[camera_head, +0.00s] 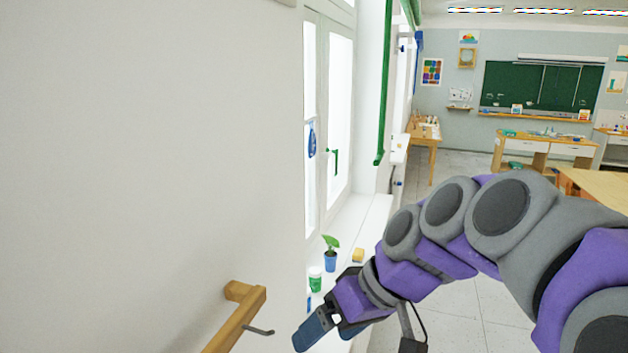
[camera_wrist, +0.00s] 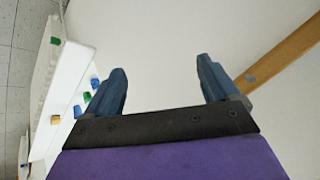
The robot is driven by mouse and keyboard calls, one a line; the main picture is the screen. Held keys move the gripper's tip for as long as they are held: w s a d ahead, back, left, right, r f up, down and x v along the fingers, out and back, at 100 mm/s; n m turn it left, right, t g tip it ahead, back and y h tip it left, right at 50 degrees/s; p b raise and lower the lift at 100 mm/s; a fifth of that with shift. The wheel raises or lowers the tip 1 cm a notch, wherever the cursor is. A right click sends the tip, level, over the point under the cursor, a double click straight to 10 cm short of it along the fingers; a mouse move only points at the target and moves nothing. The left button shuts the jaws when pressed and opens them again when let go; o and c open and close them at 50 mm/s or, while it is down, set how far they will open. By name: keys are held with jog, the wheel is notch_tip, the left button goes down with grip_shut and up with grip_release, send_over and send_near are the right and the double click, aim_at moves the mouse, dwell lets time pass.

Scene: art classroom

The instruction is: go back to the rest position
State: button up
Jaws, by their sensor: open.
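My gripper (camera_head: 318,328) is at the lower middle of the head view, at the end of my arm, which reaches in from the right. In the wrist view its two blue fingers (camera_wrist: 163,85) stand wide apart with nothing between them. Behind them is the plain pale wall (camera_wrist: 160,35). The gripper is near the white window sill (camera_head: 362,225) and the wooden rail. Part of the sill is hidden behind my arm and gripper.
On the sill are a potted plant (camera_head: 330,256), a yellow block (camera_head: 358,255) and a green-and-white container (camera_head: 315,278). A wooden rail with a metal hook (camera_head: 236,318) is at lower left. Tables (camera_head: 545,147) and a chalkboard (camera_head: 541,87) are far back. Open floor (camera_head: 480,310) lies right of the sill.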

jog(key=s+d+f+m+g+h+b, duration=0.1)
jog(key=s+d+f+m+h+b, duration=0.2)
jog(key=s+f, duration=0.7)
jog(key=s+d+f+m+g+h+b, duration=0.2)
jog(key=s+d+f+m+h+b, duration=0.1)
jog(key=s+d+f, duration=0.5)
jog(key=s+f, duration=0.3)
jog(key=f, duration=0.3)
jog(key=shift+s+d+h, duration=0.25)
jog(key=shift+d+h, duration=0.05)
